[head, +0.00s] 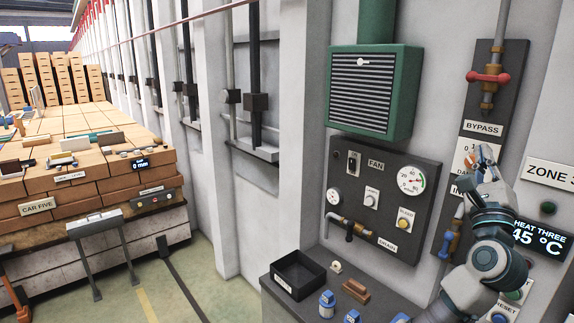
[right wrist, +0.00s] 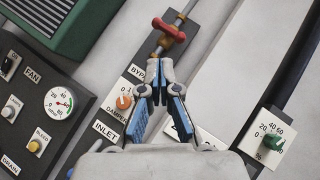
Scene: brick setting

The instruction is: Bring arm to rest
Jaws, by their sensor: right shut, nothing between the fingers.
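My right gripper (head: 483,158) is raised in front of the wall at the right of the head view, over the strip with the bypass and damper labels. In the right wrist view the right gripper (right wrist: 166,68) has its fingertips together with nothing between them. An orange damper knob (right wrist: 124,102) shows just left of the fingers there. The red bypass valve handle (right wrist: 169,30) is beyond the tips; it also shows in the head view (head: 488,78), above the gripper. My left gripper is not in view.
A dark fan panel (head: 385,200) with gauges and a green louvred box (head: 372,90) are left of my right arm. Below is a dark shelf with an open black tray (head: 298,274) and small bottles.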

